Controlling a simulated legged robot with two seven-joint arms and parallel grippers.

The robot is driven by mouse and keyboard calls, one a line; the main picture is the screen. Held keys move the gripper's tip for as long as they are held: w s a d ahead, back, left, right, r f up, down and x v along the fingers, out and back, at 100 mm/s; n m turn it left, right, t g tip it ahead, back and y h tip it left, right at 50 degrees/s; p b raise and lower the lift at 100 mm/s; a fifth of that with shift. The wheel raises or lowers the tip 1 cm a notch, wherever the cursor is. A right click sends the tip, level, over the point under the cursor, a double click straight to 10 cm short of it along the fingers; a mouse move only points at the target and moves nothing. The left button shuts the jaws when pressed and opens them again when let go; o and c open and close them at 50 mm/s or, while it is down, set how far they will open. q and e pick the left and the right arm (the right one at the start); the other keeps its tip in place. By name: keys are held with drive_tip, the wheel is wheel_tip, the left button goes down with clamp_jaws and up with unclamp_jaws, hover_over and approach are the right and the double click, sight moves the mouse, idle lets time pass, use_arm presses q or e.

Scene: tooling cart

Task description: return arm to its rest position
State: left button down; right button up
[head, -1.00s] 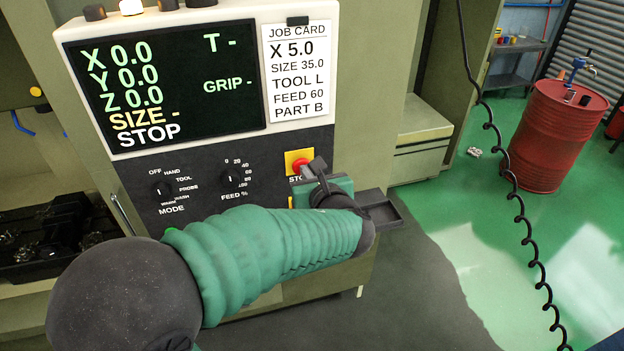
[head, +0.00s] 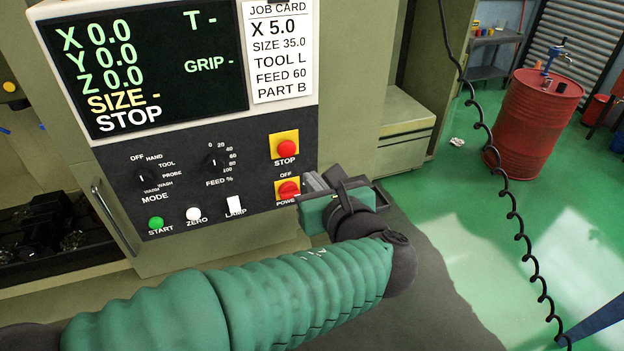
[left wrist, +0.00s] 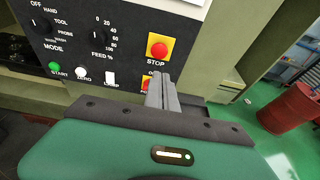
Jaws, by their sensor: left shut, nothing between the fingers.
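My left arm, in a green ribbed sleeve, comes in from the lower left in the head view. My left gripper (head: 318,183) is shut and empty, in front of the lower right corner of the control panel (head: 225,150). Its fingers overlap the red power switch (head: 288,189) in the picture; I cannot tell whether they touch it. In the left wrist view the shut grey fingers (left wrist: 163,92) point at the panel below the red stop button (left wrist: 158,48), which stands clear in the head view too (head: 286,148). My right gripper is not in view.
The screen (head: 150,65) reads STOP, with a job card (head: 279,50) beside it. A metal handle (head: 113,215) sticks out left of the panel. A black coiled cable (head: 508,200) hangs at right before a red drum (head: 533,125). Green floor (head: 450,210) is open between.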

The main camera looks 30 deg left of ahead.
use_arm(q)
drive_tip(key=s+d+f+n+g+h+b, duration=0.1)
drive_tip(key=s+f+n+g+h+b, duration=0.1)
drive_tip(key=f+n, duration=0.6)
drive_tip(key=s+d+f+n+g+h+b, duration=0.2)
drive_tip(key=s+f+n+h+b, duration=0.3)
drive_tip(key=f, duration=1.4)
drive_tip(key=s+d+f+n+g+h+b, duration=0.2)
drive_tip(key=s+f+n+g+h+b, duration=0.1)
drive_tip(key=f+n, duration=1)
drive_tip(key=shift+s+f+h+b, duration=0.55)
drive_tip(key=shift+s+b, duration=0.2)
drive_tip(key=shift+s, duration=0.3)
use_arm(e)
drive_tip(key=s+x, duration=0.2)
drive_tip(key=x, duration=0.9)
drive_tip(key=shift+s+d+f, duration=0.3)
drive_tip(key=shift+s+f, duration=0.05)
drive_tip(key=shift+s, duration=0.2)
use_arm(q)
drive_tip(key=shift+a+f, duration=0.1)
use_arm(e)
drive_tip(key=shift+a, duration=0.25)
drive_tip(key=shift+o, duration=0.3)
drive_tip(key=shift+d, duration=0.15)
